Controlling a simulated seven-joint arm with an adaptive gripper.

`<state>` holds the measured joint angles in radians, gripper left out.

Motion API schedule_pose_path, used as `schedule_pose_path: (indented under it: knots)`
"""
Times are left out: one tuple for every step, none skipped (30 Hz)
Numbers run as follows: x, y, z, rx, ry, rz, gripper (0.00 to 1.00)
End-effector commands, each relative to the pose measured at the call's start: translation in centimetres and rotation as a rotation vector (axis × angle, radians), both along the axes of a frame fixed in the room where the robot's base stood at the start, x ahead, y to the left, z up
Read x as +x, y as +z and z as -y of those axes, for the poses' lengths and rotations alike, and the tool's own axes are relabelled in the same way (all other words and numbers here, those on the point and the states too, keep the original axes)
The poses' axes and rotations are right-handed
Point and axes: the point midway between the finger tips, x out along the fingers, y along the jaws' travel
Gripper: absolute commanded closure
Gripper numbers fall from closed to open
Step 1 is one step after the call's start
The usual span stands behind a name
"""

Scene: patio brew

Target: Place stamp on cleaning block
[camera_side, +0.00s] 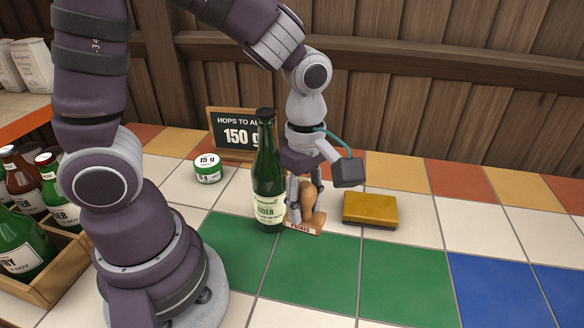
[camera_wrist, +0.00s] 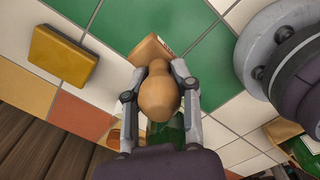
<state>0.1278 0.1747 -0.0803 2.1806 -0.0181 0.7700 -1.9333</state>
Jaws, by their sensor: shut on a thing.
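The stamp (camera_side: 307,199) has a rounded wooden handle and a flat base with a "PACKED" label on its front edge. It stands upright on the tiles, or very close to them. My gripper (camera_side: 299,197) points down and is shut on the handle. In the wrist view the stamp (camera_wrist: 159,93) sits between the two fingers (camera_wrist: 158,80). The cleaning block (camera_side: 370,208) is a yellow-topped block with a dark underside, lying on white tiles to the right of the stamp. It shows at the upper left of the wrist view (camera_wrist: 63,57). Nothing lies on it.
A green cider bottle (camera_side: 268,175) stands close left of the stamp and gripper. Behind are a chalkboard sign (camera_side: 237,128) and a green tin (camera_side: 208,168). A wooden crate (camera_side: 62,262) of bottles is at the left. Tiles right of the block are clear.

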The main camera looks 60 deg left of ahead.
Motion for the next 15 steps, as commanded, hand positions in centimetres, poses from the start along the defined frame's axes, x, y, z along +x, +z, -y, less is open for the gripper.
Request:
schedule_pose_path:
  knots:
    - [-0.9, -0.2, -1.1, -0.002, 0.046, -0.007, 1.00]
    - [-1.4, -0.4, -1.6, -0.004, 0.070, -0.009, 1.00]
    - [-2.0, -0.7, -2.2, -0.005, 0.097, -0.011, 1.00]
    - [-2.4, -0.9, -2.5, -0.006, 0.115, -0.014, 1.00]
    - [-2.7, -1.0, -2.8, -0.007, 0.129, -0.015, 1.00]
    - [-2.7, -1.2, -3.0, -0.007, 0.141, -0.016, 1.00]
    - [-2.4, -1.3, -3.0, -0.008, 0.146, -0.017, 1.00]
    - [-1.9, -1.4, -3.0, -0.010, 0.148, -0.019, 1.00]
    - [-0.9, -1.5, -3.0, -0.010, 0.149, -0.018, 1.00]
    - [0.0, -1.6, -2.9, -0.009, 0.148, -0.018, 1.00]
    - [0.9, -1.7, -2.8, -0.010, 0.148, -0.019, 1.00]
    - [2.1, -1.8, -2.7, -0.010, 0.148, -0.018, 1.00]
    - [2.9, -1.9, -2.7, -0.010, 0.148, -0.018, 1.00]
    - [3.8, -2.0, -2.6, -0.010, 0.147, -0.017, 1.00]
    - [4.9, -2.1, -2.6, -0.009, 0.147, -0.017, 1.00]
